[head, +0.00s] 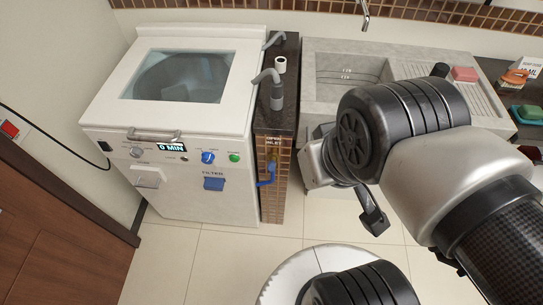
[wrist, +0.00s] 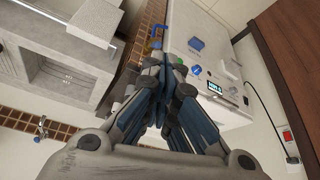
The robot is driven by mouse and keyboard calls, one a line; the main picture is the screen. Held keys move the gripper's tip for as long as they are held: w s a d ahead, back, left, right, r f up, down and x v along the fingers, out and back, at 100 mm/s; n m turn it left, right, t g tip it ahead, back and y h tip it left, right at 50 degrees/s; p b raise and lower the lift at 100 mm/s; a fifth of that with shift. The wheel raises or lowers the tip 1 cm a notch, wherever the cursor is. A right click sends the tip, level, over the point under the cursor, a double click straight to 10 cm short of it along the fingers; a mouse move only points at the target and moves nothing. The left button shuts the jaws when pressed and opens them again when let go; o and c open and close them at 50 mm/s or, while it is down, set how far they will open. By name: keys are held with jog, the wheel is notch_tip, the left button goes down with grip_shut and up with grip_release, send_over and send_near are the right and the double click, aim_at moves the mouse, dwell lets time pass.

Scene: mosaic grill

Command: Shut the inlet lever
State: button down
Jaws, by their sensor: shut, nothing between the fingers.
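The inlet lever (head: 267,177) is a small blue handle on a brass-coloured fitting. It is on the narrow brown-tiled panel between the washing machine and the sink, below a label that reads "INLET". Its handle hangs downward and bends left at the bottom. In the wrist view the blue lever (wrist: 156,40) shows near the top, beyond the fingertips. My gripper (wrist: 172,72) is shut and empty, with its fingers pointing toward the lever and apart from it. In the head view my arm mostly hides the gripper.
The white washing machine (head: 172,120) stands left of the lever, with a blue filter flap (head: 214,184) and knobs on its front. A grey stone sink (head: 318,105) is to the right. A brown door (head: 60,215) is at left.

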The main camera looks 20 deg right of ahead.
jog(key=w+m+g+p, duration=0.1)
jog(key=w+p, duration=0.1)
jog(key=w, duration=0.7)
jog(key=m+g+y+p, duration=0.2)
jog(key=m, duration=0.1)
send_over(272, 165)
jog(key=s+d, duration=0.1)
jog(key=d, duration=0.1)
jog(key=s+d+f+x, duration=0.1)
jog(key=d+x, duration=0.1)
jog(key=x, duration=0.8)
jog(key=w+f+m+b, duration=0.1)
jog(key=w+f, duration=0.1)
jog(key=f, duration=0.8)
jog(key=w+f+m+b, duration=0.1)
jog(key=w+f, duration=0.1)
jog(key=f, duration=0.8)
jog(key=shift+w+f, duration=0.15)
jog(key=shift+f, duration=0.15)
